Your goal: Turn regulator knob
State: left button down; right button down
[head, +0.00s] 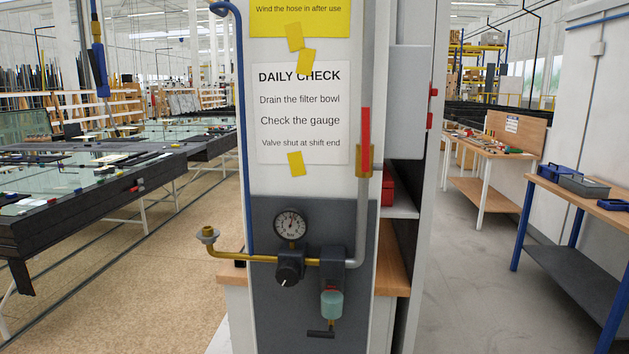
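The regulator knob (289,271) is black with a pale mark near its lower edge. It sits on a brass pipe (233,253), low on a dark grey panel (350,222) fixed to a white column. A round pressure gauge (290,224) with a dark rim stands just above the knob. To its right are a dark filter block (331,256) and a greenish filter bowl (331,304). Neither of my grippers shows in the head view, and nothing touches the knob.
A red-handled valve (365,140) is on the grey vertical pipe right of the daily check sheet (303,112). A blue hose (244,130) runs down the column's left side. Dark glass-topped tables (80,195) stand left, workbenches (590,200) right. Open floor lies on both sides.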

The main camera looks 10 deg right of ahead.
aim_at(288, 273)
jog(key=i+j+u, duration=0.2)
jog(key=u, duration=0.15)
jog(key=i+u, duration=0.35)
jog(key=i+j+u, duration=0.25)
jog(key=i+u, duration=0.6)
jog(key=i, duration=0.25)
jog(key=i+z, duration=0.45)
jog(key=i+j+z, duration=0.1)
jog(key=i+z, duration=0.35)
jog(key=i, duration=0.2)
jog(key=i+j+z, duration=0.3)
jog(key=i+z, duration=0.4)
jog(key=z, duration=0.2)
jog(key=i+j+z, duration=0.1)
jog(key=z, duration=0.3)
jog(key=i+j+z, duration=0.2)
jog(key=z, duration=0.2)
jog(key=i+j+z, duration=0.2)
jog(key=z, duration=0.2)
jog(key=i+j+z, duration=0.1)
jog(key=j+z, duration=0.15)
jog(key=z, duration=0.2)
jog(key=i+j+z, duration=0.2)
jog(key=z, duration=0.15)
jog(key=i+j+z, duration=0.15)
jog(key=j+z, duration=0.2)
jog(key=j, duration=0.15)
